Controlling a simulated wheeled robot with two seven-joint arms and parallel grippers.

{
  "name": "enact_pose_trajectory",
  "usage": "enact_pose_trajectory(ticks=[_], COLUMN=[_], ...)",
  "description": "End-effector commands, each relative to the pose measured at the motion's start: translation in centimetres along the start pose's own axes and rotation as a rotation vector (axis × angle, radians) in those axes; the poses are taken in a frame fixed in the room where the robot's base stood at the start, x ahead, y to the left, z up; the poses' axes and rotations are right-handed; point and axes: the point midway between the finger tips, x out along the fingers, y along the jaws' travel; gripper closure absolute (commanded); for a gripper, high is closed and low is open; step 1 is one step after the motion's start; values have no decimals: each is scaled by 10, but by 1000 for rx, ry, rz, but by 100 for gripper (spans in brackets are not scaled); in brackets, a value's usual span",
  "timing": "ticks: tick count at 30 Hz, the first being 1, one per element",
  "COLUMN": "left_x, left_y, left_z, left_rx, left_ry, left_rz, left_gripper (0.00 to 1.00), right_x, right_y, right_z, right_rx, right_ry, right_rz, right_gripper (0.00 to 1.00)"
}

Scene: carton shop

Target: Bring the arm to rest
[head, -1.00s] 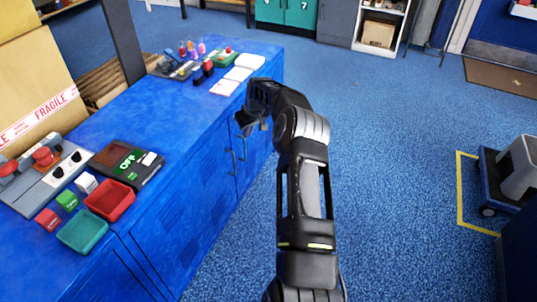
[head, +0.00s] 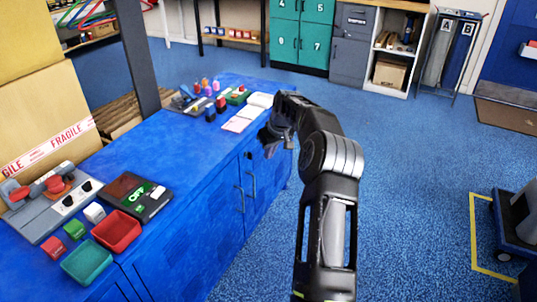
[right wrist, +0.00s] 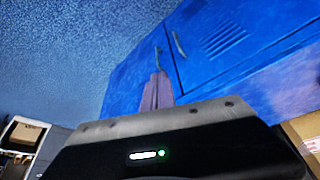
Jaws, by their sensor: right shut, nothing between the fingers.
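My right arm (head: 325,200) reaches up through the middle of the head view, bent at the elbow. My right gripper (head: 268,148) is at its far end, beside the right edge of the blue workbench (head: 185,145). It is shut and empty. In the right wrist view the closed fingers (right wrist: 156,92) show in front of the blue cabinet doors. My left gripper is not in view.
On the bench are a red tray (head: 117,231), a teal tray (head: 87,262), a black device marked OFF (head: 135,195) and small coloured cubes. Blue floor to the right is open. A wheeled trolley (head: 515,225) stands at the right edge.

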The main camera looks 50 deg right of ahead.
Motion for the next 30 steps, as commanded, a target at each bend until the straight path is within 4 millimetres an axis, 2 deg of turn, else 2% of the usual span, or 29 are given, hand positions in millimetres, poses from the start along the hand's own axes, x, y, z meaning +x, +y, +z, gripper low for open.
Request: enact_pose_trajectory(ticks=[12, 15, 17, 19, 20, 21, 23, 26, 27, 29, 30], left_x=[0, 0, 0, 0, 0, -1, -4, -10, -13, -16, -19], left_y=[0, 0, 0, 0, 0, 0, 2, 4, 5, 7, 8], left_z=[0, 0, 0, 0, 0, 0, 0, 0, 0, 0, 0], left_rx=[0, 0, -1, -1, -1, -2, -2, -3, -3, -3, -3], left_ry=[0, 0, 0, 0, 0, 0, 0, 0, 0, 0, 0], left_rz=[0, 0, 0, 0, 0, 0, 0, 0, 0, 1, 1], left_gripper=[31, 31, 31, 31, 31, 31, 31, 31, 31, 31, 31], right_x=[0, 0, 6, 25, 39, 58, 83, 119, 131, 144, 151], right_y=[0, 5, 5, -6, -13, -28, -60, -124, -152, -193, -221], right_z=[-1, -12, -19, -18, -13, -5, 7, 36, 50, 75, 93], right_rx=[11, 41, 70, 113, 136, 163, 192, 229, 241, 254, 261], right_ry=[3, 50, 92, 129, 140, 147, 152, 141, 130, 110, 94], right_rz=[2, 21, 29, 23, 15, 0, -33, -95, -120, -156, -180], right_gripper=[100, 100, 100, 100, 100, 100, 100, 100, 100, 100, 100])
